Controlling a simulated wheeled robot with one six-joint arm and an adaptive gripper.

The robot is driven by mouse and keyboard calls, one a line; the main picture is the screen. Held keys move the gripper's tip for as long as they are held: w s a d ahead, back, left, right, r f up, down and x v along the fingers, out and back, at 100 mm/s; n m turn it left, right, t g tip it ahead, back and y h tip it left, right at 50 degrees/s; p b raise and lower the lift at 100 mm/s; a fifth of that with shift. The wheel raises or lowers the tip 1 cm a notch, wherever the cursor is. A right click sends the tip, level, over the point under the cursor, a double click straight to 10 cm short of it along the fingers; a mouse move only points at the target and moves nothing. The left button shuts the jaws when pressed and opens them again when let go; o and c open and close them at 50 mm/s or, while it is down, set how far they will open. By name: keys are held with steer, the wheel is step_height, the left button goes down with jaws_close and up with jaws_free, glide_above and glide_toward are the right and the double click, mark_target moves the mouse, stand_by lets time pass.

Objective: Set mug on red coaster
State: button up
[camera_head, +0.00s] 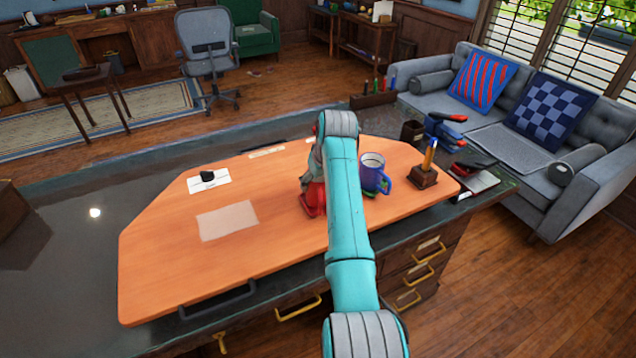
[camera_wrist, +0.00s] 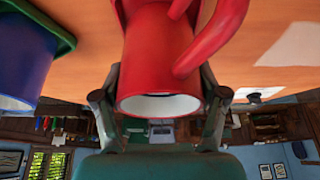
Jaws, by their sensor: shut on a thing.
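A red mug (camera_wrist: 155,55) fills the middle of the wrist view, with its white inside showing at the rim and its handle to the right. My gripper (camera_wrist: 160,78) has a finger on either side of the mug and is shut on it. In the head view the red mug (camera_head: 314,192) is largely hidden behind my arm. A flat red edge, seemingly the red coaster (camera_head: 306,208), shows at its base; I cannot tell whether they touch. A blue mug (camera_head: 375,174) stands to the right on a green coaster, which also shows in the wrist view (camera_wrist: 62,35).
The orange desk mat (camera_head: 160,255) has clear room on the left, apart from a pale sheet (camera_head: 228,221) and a black item on a white card (camera_head: 208,180). A wooden pen holder (camera_head: 424,177) stands right of the blue mug. A dark cup (camera_head: 412,131) stands behind.

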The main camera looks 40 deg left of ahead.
steer(key=shift+f, duration=0.3)
steer(key=shift+f, duration=0.15)
steer(key=o, duration=1.4)
steer(key=v, duration=1.2)
steer(key=shift+s, duration=0.1)
steer(key=shift+d, duration=0.1)
